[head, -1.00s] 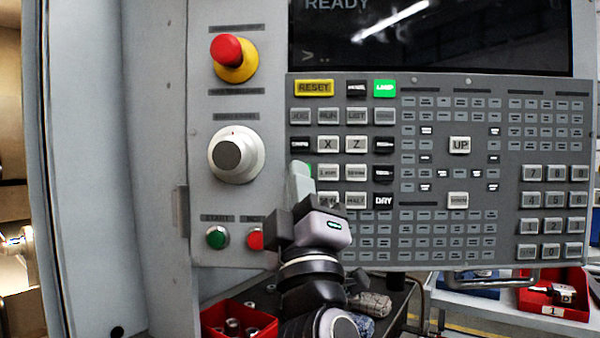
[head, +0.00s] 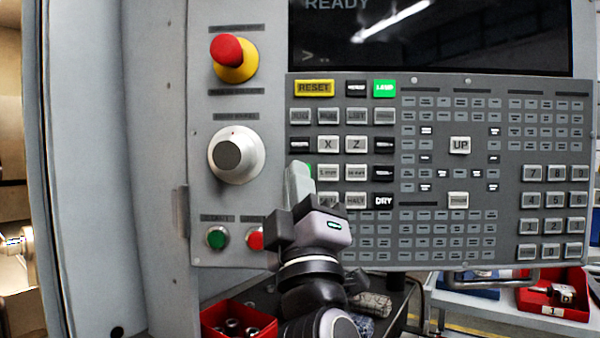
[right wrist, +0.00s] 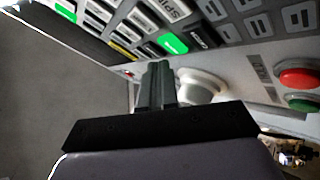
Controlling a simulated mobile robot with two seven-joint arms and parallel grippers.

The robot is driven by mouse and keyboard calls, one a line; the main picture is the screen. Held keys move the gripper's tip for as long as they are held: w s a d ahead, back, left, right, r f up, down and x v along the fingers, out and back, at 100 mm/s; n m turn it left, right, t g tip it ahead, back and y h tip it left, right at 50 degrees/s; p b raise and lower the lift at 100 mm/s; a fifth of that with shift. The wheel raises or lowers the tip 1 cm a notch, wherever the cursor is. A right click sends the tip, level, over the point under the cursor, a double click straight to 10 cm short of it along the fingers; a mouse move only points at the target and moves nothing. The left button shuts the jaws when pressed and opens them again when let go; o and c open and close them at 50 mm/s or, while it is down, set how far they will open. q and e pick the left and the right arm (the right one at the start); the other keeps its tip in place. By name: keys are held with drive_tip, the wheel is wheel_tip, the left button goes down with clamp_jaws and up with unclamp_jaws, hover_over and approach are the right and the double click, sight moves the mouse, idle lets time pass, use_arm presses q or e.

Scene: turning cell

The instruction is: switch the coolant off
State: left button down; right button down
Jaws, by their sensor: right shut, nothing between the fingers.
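The control panel (head: 420,240) fills the middle and right of the head view. My right gripper (head: 299,170) is shut and empty, its fingers in front of the left key columns. A green-lit key (head: 309,169) is mostly hidden behind the fingertips in the head view. In the right wrist view a green-lit key (right wrist: 172,44) lies just beyond the closed fingertips (right wrist: 158,66); I cannot tell whether they touch it. No key label reading coolant is legible. My left gripper is not in view.
Left of the keys are a red emergency stop (head: 228,50), a white dial (head: 236,155) and a green button (head: 216,237). A red bin (head: 240,320) stands below.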

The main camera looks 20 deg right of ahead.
drive_tip(key=shift+w+d+h, duration=0.1)
drive_tip(key=shift+w+h, duration=0.05)
drive_tip(key=shift+h, duration=0.15)
drive_tip(key=shift+w, duration=0.25)
drive_tip(key=shift+w+d+b, duration=0.2)
drive_tip(key=shift+w+b, duration=0.1)
drive_tip(key=shift+b, duration=0.1)
idle(0.6)
drive_tip(key=shift+s, duration=0.1)
drive_tip(key=shift+s+a, duration=0.3)
drive_tip(key=shift+s, duration=0.3)
drive_tip(key=shift+s+a, duration=0.3)
drive_tip(key=shift+s, duration=0.45)
drive_tip(key=shift+s+a, duration=0.35)
drive_tip(key=shift+s, duration=0.45)
drive_tip(key=shift+s+a, duration=0.3)
drive_tip(key=shift+s, duration=0.45)
